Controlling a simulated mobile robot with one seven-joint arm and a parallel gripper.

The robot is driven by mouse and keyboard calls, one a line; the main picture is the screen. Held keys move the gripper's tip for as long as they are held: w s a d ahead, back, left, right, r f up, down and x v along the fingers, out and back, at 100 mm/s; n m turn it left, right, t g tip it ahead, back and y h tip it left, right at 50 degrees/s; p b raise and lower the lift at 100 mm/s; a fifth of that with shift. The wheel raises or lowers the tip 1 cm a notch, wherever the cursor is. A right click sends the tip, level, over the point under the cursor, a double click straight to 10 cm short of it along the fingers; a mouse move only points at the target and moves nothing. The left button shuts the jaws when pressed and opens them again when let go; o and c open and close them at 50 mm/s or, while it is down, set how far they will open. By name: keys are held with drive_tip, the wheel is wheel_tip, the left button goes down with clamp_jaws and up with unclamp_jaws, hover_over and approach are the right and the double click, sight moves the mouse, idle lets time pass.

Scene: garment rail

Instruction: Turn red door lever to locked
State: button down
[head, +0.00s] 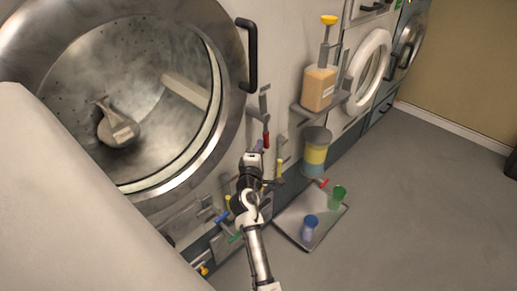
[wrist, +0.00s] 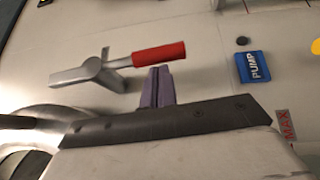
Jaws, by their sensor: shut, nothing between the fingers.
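The door lever has a red grip (wrist: 158,54) and a grey metal arm and pivot (wrist: 92,72) on the pale machine panel. In the wrist view the grip points right and slightly up. In the head view the red grip (head: 266,139) hangs below a grey bracket, to the right of the big drum door. My gripper (wrist: 160,72) has its purple fingers shut together and empty. The fingertips are just below the red grip in the wrist view; I cannot tell if they touch it. My gripper also shows in the head view (head: 260,147), close to the grip.
A blue PUMP label (wrist: 254,66) and a dark round knob (wrist: 242,41) are right of the lever. A big drum (head: 150,90) with a black door handle (head: 248,55) is at left. A shelf holds an orange bottle (head: 319,88). A floor tray (head: 285,216) holds cups. Open floor lies right.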

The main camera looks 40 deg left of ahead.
sight(267, 144)
drive_tip(key=w+n+y+b, duration=0.1)
drive_tip(key=b, duration=0.3)
drive_tip(key=w+f+t+b, duration=0.1)
drive_tip(key=b, duration=0.3)
drive_tip(key=shift+w+d+f+n+t+y+b, duration=0.1)
drive_tip(key=shift+w+d+n+t+y+b, duration=0.05)
drive_tip(key=shift+w+n+t+y+b, duration=0.2)
drive_tip(key=shift+w+r+b, duration=0.25)
drive_tip(key=shift+w+b, duration=0.1)
drive_tip(key=shift+w, duration=0.05)
drive_tip(key=w+n+y+b, duration=0.1)
drive_tip(key=b, duration=0.4)
drive_tip(key=shift+w+f+t, duration=0.15)
drive_tip(key=shift+f+t, duration=0.2)
drive_tip(key=shift+f, duration=0.05)
drive_tip(key=w+r+n+y+b, duration=0.4)
drive_tip(key=w+r+b, duration=0.3)
drive_tip(key=b, duration=0.3)
drive_tip(key=shift+w+d+t+b, duration=0.3)
drive_tip(key=shift+w+d, duration=0.05)
drive_tip(key=shift+w, duration=0.05)
